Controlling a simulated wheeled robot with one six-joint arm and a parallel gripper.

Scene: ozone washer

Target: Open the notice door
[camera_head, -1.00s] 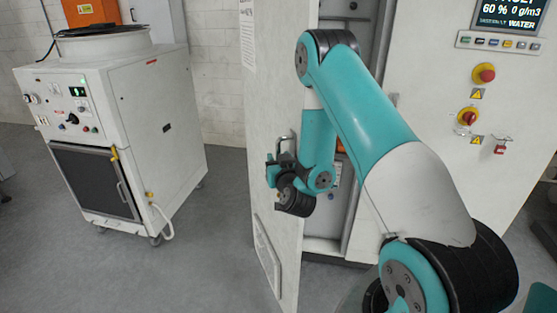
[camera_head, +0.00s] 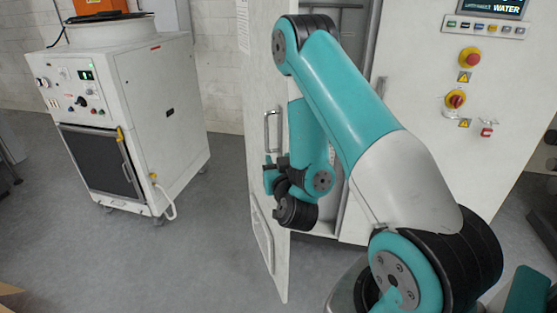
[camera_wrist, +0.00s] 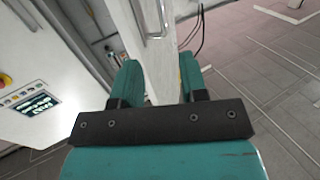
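The notice door (camera_head: 268,85) is a tall white panel with a printed sheet (camera_head: 243,25) near its top. It stands ajar from the white cabinet, with a dark gap behind it. A metal pull handle (camera_head: 272,130) is on its outer face and also shows at the top of the wrist view (camera_wrist: 152,18). My gripper (camera_head: 272,176) is at the door just below the handle. In the wrist view my gripper's fingers (camera_wrist: 160,78) are apart, with the door's edge (camera_wrist: 155,65) running between them. I cannot tell whether either finger touches it.
The white cabinet (camera_head: 430,160) to the right carries knobs, buttons and a display. A white wheeled machine (camera_head: 150,110) stands at the left. The grey floor (camera_head: 185,255) between the machine and the door is clear. A dark cable (camera_wrist: 196,35) hangs near the door in the wrist view.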

